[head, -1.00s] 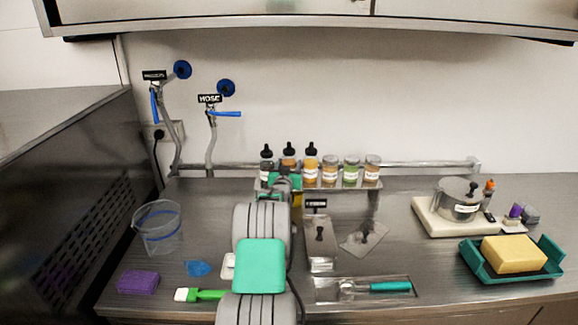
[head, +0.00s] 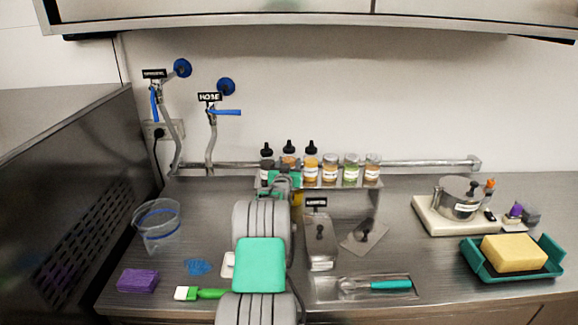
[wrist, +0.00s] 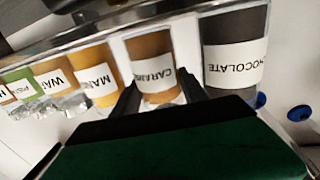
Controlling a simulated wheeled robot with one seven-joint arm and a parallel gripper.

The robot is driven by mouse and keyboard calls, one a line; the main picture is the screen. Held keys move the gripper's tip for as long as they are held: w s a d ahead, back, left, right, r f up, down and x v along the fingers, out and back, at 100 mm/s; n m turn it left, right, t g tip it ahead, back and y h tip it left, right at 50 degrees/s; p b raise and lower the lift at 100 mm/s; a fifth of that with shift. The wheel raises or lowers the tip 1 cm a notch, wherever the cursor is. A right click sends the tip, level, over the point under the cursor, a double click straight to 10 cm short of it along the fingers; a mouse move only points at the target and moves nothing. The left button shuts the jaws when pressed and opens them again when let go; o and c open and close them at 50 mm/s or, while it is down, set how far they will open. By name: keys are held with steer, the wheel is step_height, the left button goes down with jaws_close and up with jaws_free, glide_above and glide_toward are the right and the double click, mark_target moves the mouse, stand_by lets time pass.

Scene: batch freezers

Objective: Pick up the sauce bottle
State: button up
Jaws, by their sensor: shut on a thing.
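The caramel sauce bottle (head: 289,160), orange-brown with a black nozzle, is in the shelf row, its lower part hidden by my arm in the head view. In the wrist view, upside down, the caramel bottle (wrist: 151,50) sits between the two dark fingers of my gripper (wrist: 158,93), which is shut on it. My gripper also shows in the head view (head: 284,180), in front of the row. The dark chocolate bottle (head: 266,168) stands on one side and the yellow mango bottle (head: 311,166) on the other. I cannot tell whether the caramel bottle still touches the shelf.
Jars (head: 351,172) fill the shelf's right end. Below are a metal lidded container (head: 320,245) and a teal-handled scoop (head: 390,285). A clear pitcher (head: 158,232) and purple sponge (head: 138,280) are left. A teal tray (head: 480,268) with a yellow block is right.

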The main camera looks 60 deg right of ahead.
mark_target(293, 148)
steer(key=shift+r+b, duration=0.3)
steer(key=shift+r, duration=0.15)
steer(key=s+a+r+b, duration=0.1)
steer(key=r, duration=0.1)
steer(key=s+a+r+b, duration=0.1)
steer(key=r, duration=0.2)
steer(key=s+a+r+b, duration=0.1)
steer(key=r, duration=0.1)
steer(key=shift+s+r, duration=0.1)
steer(key=shift+r, duration=0.05)
steer(key=s+a+r+b, duration=0.3)
steer(key=s+a+r, duration=0.1)
steer(key=s+a, duration=0.2)
steer(key=shift+s+a+r, duration=0.35)
steer(key=shift+a, duration=0.15)
